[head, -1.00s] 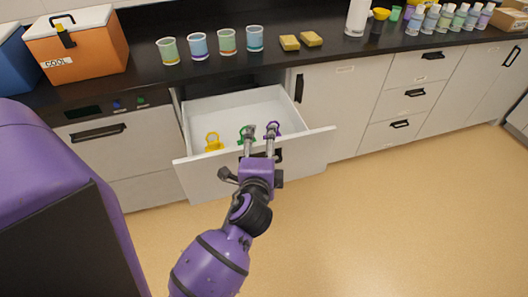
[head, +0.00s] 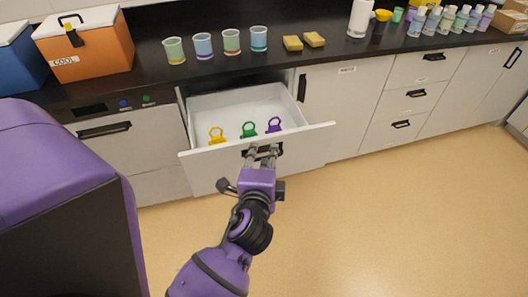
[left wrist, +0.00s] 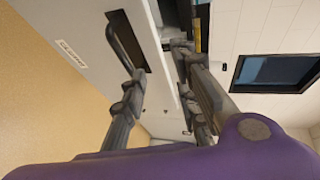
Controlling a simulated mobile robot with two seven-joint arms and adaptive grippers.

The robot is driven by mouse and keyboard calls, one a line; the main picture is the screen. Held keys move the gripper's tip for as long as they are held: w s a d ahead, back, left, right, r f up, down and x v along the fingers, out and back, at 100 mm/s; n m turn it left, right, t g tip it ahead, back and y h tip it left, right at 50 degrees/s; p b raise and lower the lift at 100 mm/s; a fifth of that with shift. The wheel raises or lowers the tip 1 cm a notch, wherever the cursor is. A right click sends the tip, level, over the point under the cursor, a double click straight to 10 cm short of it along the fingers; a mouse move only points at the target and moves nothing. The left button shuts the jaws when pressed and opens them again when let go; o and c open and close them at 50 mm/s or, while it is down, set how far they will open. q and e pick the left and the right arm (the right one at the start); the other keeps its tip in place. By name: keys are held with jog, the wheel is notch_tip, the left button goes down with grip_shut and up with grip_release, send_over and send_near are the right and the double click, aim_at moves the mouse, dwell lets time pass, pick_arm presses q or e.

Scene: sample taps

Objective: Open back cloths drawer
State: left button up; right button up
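A white drawer (head: 212,168) under the dark counter stands pulled out, with yellow (head: 217,135), green (head: 248,129) and purple (head: 274,125) ring-topped items inside near its front. No cloths show in it. My left gripper (head: 263,151) is at the outside of the drawer front, by its dark handle, with its fingers apart. In the left wrist view the open fingers (left wrist: 158,65) are beside a white panel with a dark handle; its label (left wrist: 72,53) is unreadable. Whether the fingers touch the handle I cannot tell. My right gripper is out of view.
The counter holds an orange cooler (head: 84,45), several cups (head: 203,46), yellow sponges (head: 293,43) and bottles (head: 434,20). Closed drawers (head: 405,92) and a cabinet door (head: 345,105) are to the right. The tan floor (head: 400,220) is clear.

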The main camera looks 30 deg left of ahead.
pick_arm(q)
jog(key=shift+f+v, duration=0.15)
jog(key=shift+v, duration=0.95)
jog(key=shift+f+v, duration=0.1)
jog(key=shift+v, duration=1)
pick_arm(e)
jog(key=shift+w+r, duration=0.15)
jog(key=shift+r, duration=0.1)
pick_arm(q)
jog(key=shift+p, duration=0.4)
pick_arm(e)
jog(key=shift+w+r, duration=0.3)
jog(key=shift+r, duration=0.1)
